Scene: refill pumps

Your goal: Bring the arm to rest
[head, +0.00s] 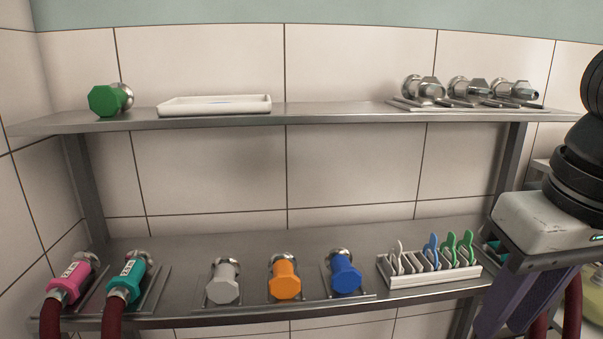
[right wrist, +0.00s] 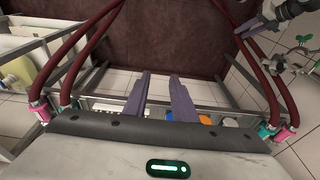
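My right gripper (head: 503,300) hangs at the right edge of the head view, in front of the right end of the lower shelf. In the right wrist view its two purple fingers (right wrist: 160,78) stand apart with nothing between them, so it is open and empty.
The lower shelf (head: 190,250) holds pink (head: 68,285) and teal (head: 127,279) hose couplings, grey (head: 223,284), orange (head: 285,280) and blue (head: 344,276) caps, and a clip rack (head: 430,280). The upper shelf (head: 330,112) holds a green cap (head: 105,101), a white tray (head: 215,98) and metal fittings (head: 465,90).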

